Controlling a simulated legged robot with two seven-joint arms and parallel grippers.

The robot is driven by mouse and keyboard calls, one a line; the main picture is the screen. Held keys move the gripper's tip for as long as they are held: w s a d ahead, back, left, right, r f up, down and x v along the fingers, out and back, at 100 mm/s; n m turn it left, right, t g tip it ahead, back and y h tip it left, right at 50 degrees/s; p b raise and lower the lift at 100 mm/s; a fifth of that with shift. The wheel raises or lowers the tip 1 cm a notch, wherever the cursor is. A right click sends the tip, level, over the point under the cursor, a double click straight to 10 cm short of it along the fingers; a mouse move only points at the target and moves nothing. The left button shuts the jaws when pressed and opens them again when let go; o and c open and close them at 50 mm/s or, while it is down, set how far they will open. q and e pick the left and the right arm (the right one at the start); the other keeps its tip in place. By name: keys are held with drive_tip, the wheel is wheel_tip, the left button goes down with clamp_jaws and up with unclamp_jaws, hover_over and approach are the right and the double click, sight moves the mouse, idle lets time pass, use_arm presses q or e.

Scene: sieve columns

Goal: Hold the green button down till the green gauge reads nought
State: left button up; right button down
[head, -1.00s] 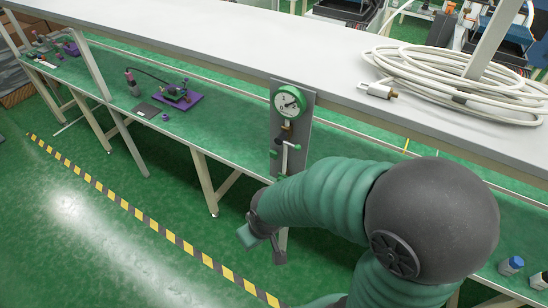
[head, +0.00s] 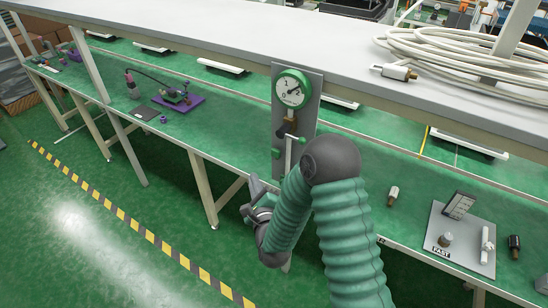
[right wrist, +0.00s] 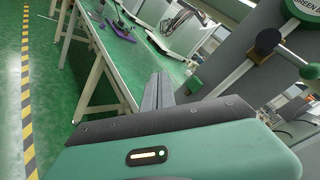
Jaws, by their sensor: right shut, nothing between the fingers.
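The green gauge (head: 292,90) is a round white dial in a green rim, on an upright grey plate (head: 309,100). Its needle points up and right, between the 1 and the 2, clear of the 0. The green button (head: 277,154) seems to be the small green knob at the plate's lower left; it also shows in the right wrist view (right wrist: 193,84). My right gripper (head: 256,188) is shut and empty, below and left of the button and apart from it. Its dark fingers show in the right wrist view (right wrist: 160,90). My left gripper is out of view.
A brass fitting (head: 290,122) and a pale T-shaped pipe stand below the gauge. The white shelf (head: 200,30) runs above the green bench. A purple-based device (head: 180,100) lies left, a grey panel (head: 440,225) right. My right arm covers the bench below the plate.

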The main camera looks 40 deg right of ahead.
sight(276, 153)
drive_tip(key=w+d, duration=0.3)
drive_tip(key=d, duration=0.5)
drive_tip(key=shift+w+d, duration=0.2)
drive_tip(key=shift+w, duration=0.05)
idle(1.9)
drive_tip(key=shift+w+d, duration=0.1)
drive_tip(key=shift+d, duration=0.2)
drive_tip(key=shift+w+d, duration=0.2)
drive_tip(key=shift+d, duration=0.35)
idle(2.0)
drive_tip(key=shift+s+a, duration=0.2)
drive_tip(key=shift+a, duration=0.25)
drive_tip(key=shift+s+a, duration=0.2)
drive_tip(key=shift+a, duration=0.25)
